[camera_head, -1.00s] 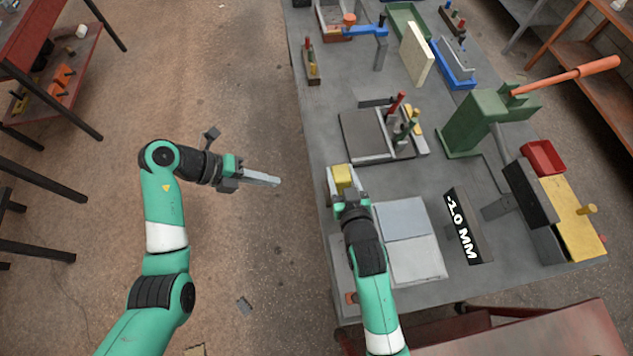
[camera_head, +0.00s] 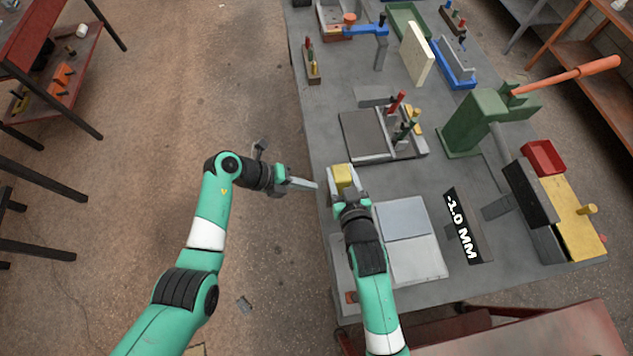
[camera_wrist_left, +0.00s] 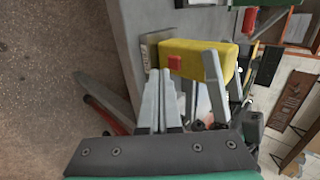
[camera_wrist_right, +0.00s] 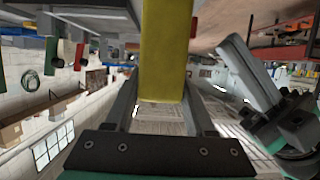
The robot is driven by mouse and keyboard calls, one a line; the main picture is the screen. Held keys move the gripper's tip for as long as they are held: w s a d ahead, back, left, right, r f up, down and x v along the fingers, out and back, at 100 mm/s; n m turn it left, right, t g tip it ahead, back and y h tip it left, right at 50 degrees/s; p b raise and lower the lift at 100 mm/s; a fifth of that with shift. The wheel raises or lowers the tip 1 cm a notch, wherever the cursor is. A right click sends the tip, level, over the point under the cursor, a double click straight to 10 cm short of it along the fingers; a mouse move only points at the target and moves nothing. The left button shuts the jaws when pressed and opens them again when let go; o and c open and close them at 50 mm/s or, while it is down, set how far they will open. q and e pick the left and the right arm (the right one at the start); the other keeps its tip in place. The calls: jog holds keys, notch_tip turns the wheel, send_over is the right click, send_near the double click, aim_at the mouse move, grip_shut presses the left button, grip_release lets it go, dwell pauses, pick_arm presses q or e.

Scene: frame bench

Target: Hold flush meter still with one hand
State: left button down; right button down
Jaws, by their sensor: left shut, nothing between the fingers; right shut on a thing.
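A yellow block with a red button, which looks like the flush meter (camera_head: 342,176), is at the bench's left edge. My right gripper (camera_head: 343,190) is shut on it; in the right wrist view the yellow block (camera_wrist_right: 164,50) fills the space between the fingers. My left gripper (camera_head: 316,187) is shut and empty, just left of the block. In the left wrist view its closed fingertips (camera_wrist_left: 172,75) point at the yellow block (camera_wrist_left: 205,58), near the red button (camera_wrist_left: 174,62); I cannot tell if they touch. A black display (camera_head: 463,226) reads -1.0 MM.
Grey plates (camera_head: 410,240) lie right of my right arm.

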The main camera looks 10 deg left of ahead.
pick_arm(q)
jog(key=shift+w+d, duration=0.25)
jog(key=shift+d, duration=0.35)
jog(key=shift+w+d, duration=0.25)
jog(key=shift+d, duration=0.35)
